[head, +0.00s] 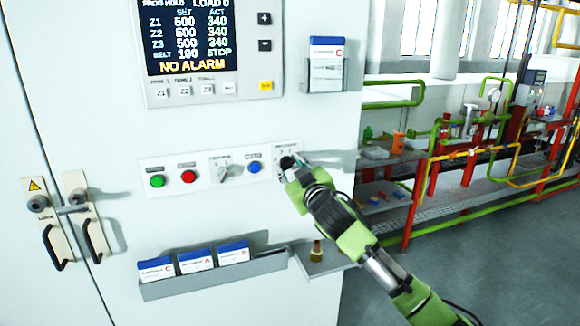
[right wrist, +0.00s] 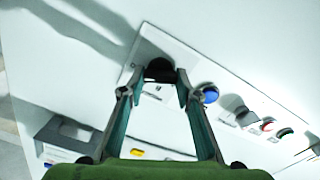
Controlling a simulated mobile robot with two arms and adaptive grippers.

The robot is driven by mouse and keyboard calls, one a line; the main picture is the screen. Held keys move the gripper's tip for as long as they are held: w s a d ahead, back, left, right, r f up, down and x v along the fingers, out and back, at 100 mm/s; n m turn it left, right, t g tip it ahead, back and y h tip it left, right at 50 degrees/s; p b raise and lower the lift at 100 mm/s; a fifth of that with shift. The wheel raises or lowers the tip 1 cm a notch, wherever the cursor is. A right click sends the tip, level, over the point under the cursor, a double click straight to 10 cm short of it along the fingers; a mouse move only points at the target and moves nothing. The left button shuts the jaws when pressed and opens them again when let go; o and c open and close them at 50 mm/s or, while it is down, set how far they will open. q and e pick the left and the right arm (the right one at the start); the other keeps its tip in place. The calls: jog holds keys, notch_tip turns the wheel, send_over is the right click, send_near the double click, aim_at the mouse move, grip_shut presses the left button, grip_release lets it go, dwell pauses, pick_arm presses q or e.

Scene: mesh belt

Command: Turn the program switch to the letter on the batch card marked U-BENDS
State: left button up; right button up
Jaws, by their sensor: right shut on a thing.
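The program switch is a black knob (right wrist: 160,69) on the rightmost plate of the control row; its plate (head: 279,149) shows partly in the head view. My right gripper (head: 291,163) is at this knob; in the right wrist view its fingers (right wrist: 156,90) are shut on either side of it. The fingers hide much of the knob, and I cannot read its pointer or letters. A batch card (head: 326,50) in the upper holder seems to show a red C. Three cards stand in the lower rack, left (head: 156,269), middle (head: 195,262) and right (head: 233,253); their titles are too small to read. My left gripper is not in view.
Left of the switch are a blue button (head: 254,167), a grey selector (head: 224,173), a red button (head: 188,176) and a green button (head: 157,181). The display (head: 187,38) reads NO ALARM. A small shelf (head: 325,264) holds a brown-and-yellow object (head: 316,250). Pipework stands at right.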

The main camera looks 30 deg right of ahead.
jog(key=n+p, duration=0.2)
jog(key=n, duration=0.2)
jog(key=shift+r, duration=0.1)
jog(key=shift+a+n+p, duration=0.1)
jog(key=shift+n+p, duration=1)
jog(key=shift+n, duration=1.1)
jog(key=shift+f, duration=0.2)
jog(key=o, duration=1.1)
jog(key=shift+s, duration=0.1)
jog(key=v, duration=1.1)
jog(key=shift+s, duration=0.4)
jog(key=shift+f, duration=0.1)
